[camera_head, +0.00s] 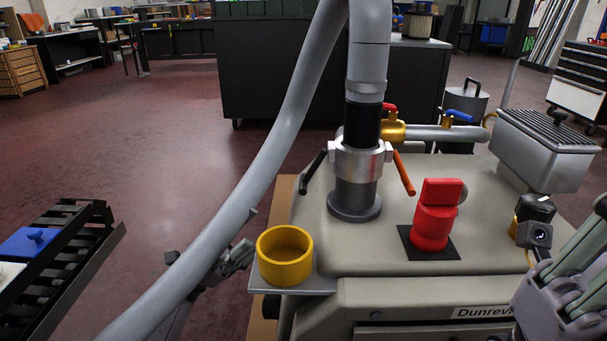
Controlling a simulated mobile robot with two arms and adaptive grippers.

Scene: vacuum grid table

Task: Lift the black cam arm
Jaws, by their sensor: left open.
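The black cam arm (314,170) sticks out down and to the left from the silver coupling (358,160) on the upright pipe of the machine. An orange cam arm (404,174) hangs from the coupling's right side. My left gripper (244,250) is open, low and left of the black cam arm, beside the yellow cup. It is clear of the cam arm, and the grey hose hides part of my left arm. My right gripper (585,262) is at the lower right edge, partly cut off, far from the coupling. I cannot tell its jaw opening.
A thick grey hose (290,120) slants across the left side. A yellow cup (285,255) stands on a small shelf (322,286). A red fitting (436,215) stands right of the pipe. A grey ribbed box (545,150) is at right. A black rack (70,250) is at left.

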